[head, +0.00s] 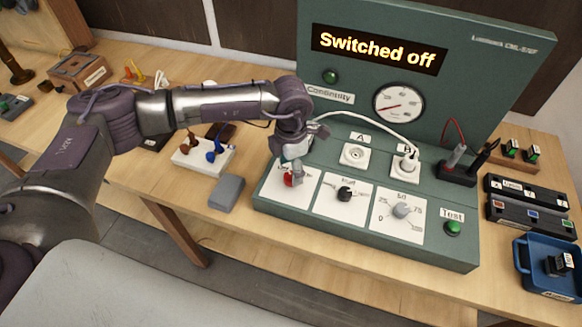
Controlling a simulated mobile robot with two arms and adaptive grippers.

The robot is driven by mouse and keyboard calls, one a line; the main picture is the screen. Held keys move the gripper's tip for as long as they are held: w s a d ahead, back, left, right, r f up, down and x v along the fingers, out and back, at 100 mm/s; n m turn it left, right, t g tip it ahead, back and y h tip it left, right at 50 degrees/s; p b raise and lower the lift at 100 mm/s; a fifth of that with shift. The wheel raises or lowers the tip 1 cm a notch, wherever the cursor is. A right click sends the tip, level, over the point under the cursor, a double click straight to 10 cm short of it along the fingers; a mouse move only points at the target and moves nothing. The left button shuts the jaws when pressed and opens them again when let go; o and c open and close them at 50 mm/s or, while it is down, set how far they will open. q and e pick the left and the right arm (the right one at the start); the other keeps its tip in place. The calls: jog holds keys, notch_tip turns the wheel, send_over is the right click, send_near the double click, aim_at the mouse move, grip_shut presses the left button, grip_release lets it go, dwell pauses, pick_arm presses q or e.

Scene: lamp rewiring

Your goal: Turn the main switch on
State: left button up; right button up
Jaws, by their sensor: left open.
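A green test panel (350,228) stands on the wooden table, and its display (379,49) reads "Switched off". A red switch knob (293,179) sits on a white plate at the panel's left front. My left gripper (293,168) is right above the red knob with its fingers pointing down. It is open, and I cannot tell whether it touches the knob. The gripper hides part of the plate and its label. My right gripper is not in view.
Beside the red knob are a black knob (345,193), a grey dial (402,210) and a green Test button (453,228). A white cable plugs into socket B (405,163). A grey block (227,193) lies left of the panel. A blue bin (535,272) is at right.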

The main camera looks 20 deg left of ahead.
pick_arm(q)
jog(key=shift+f, duration=1.3)
jog(key=c, duration=1.1)
jog(key=shift+c, duration=0.2)
jog(key=shift+f+m+b, duration=0.1)
jog(key=shift+m+b, duration=0.2)
jog(key=shift+b, duration=0.15)
jog(key=m+b, duration=1.2)
jog(key=b, duration=0.5)
jog(key=shift+f+m, duration=0.15)
jog(key=shift+m, duration=0.25)
jog(key=shift+r+m+b, duration=0.15)
jog(key=shift+m+b, duration=0.8)
jog(key=shift+m, duration=0.15)
jog(key=shift+r+m+b, duration=0.1)
jog(key=shift+m+b, duration=0.85)
jog(key=shift+m, duration=0.15)
